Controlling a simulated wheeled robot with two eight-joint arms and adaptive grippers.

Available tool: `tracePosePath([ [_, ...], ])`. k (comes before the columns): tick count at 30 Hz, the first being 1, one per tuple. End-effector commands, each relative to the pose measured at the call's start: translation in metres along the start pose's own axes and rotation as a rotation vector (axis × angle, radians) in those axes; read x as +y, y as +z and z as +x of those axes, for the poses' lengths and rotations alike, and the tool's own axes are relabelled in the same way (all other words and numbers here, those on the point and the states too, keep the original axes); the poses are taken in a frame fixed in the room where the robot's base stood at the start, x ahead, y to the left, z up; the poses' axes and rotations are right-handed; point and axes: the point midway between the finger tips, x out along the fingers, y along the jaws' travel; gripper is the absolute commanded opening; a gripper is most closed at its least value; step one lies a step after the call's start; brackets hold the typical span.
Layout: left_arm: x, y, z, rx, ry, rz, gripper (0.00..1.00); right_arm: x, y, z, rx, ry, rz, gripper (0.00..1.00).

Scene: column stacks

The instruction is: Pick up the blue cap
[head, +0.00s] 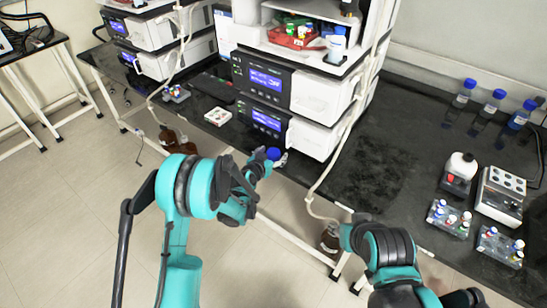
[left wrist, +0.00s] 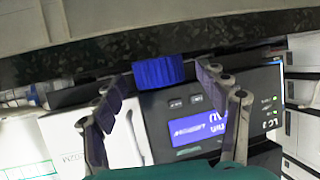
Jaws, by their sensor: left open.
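The blue cap (left wrist: 158,71) shows between the two fingers of my left gripper (left wrist: 163,85) in the left wrist view, slightly beyond their tips. It has a ribbed side and appears clear of both fingers. In the head view, the blue cap (head: 273,153) is at the front edge of the bench, just right of my left gripper (head: 262,163), which is open and empty. What lies under the cap is mostly hidden. My right arm (head: 390,250) shows at the lower right; its fingers are not visible.
Stacked instruments (head: 265,95) with blue screens stand right behind the cap. A pale tube (head: 335,150) hangs over the bench edge. Several blue-capped bottles (head: 492,104) stand at the right. The dark bench top (head: 385,165) is clear in the middle.

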Motion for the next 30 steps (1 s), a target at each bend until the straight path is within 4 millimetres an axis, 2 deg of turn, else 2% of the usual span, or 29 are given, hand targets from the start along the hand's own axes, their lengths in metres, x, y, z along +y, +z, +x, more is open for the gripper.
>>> tracePosePath([
  [3, -0.0004, 0.0004, 0.0102, 0.0, -0.001, 0.0, 0.73, 0.0, 0.0023, 0.0035, 0.0, 0.0, 0.0, 0.4],
  [10, -0.0005, -0.0011, 0.0105, 0.0, -0.001, 0.0, 0.73, 0.0, 0.0017, 0.0027, 0.0, 0.0, 0.0, 0.4],
  [12, -0.0005, -0.0011, 0.0105, 0.0, -0.001, 0.0, 0.55, 0.0, 0.0017, 0.0027, 0.0, 0.0, 0.0, 0.4],
  [15, -0.0005, -0.001, 0.0104, 0.0, -0.001, 0.0, 0.34, 0.0, 0.0017, 0.0027, 0.0, 0.0, 0.0, 0.4],
  [30, -0.001, -0.0055, 0.006, 0.0, -0.001, -0.001, 0.34, 0.0, -0.0019, -0.0024, 0.0, 0.0, 0.0, 0.4],
])
